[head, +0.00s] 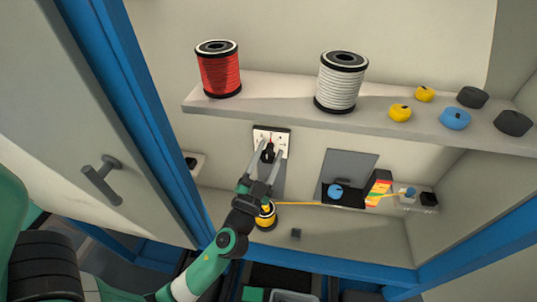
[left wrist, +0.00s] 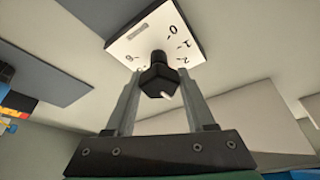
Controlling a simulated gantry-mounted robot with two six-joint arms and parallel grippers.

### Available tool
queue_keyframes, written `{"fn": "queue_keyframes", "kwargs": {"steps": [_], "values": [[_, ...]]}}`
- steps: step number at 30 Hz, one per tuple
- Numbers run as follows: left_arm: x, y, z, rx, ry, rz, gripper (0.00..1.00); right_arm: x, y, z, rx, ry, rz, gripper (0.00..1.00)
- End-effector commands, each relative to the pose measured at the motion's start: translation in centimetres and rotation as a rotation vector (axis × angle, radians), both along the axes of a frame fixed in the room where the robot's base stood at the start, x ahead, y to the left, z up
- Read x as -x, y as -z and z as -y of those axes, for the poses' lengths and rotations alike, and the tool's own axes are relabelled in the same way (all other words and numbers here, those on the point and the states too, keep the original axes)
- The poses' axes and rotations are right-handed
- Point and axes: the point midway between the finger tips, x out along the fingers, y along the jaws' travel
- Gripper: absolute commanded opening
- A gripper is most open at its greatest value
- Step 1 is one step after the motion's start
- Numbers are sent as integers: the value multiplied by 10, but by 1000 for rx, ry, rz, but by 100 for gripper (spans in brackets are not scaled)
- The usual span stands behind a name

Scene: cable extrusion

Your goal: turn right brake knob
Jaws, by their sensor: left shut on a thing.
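A black knob (head: 268,153) with a white pointer mark sits on a white dial plate (head: 270,134) on the back wall under the shelf. In the left wrist view the knob (left wrist: 159,77) stands out from the dial plate (left wrist: 165,38), which has printed digits. My left gripper (head: 269,156) reaches up to the dial with one finger on each side of the knob, shut on it. The left wrist view shows its fingers (left wrist: 158,84) flanking the knob, with the pointer tilted down to the right. My right gripper is not in view.
The shelf (head: 285,92) above holds red (head: 219,72) and white (head: 341,80) spools and several loose knobs. A door handle (head: 101,183) stands left.

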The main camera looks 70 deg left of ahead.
Motion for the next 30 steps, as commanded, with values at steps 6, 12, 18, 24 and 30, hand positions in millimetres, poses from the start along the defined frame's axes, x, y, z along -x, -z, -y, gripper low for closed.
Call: {"fn": "queue_keyframes", "kwargs": {"steps": [6,12,18,24,30], "values": [[0,-2,0,-32,-1,-51,0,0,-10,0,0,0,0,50],[0,-4,0,-97,-1,-153,0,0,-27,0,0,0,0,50],[0,-6,0,-183,-1,-288,0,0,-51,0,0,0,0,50],[-1,-5,0,-266,-1,-416,0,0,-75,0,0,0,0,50],[-1,-3,1,-330,0,-513,0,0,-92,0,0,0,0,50]]}}
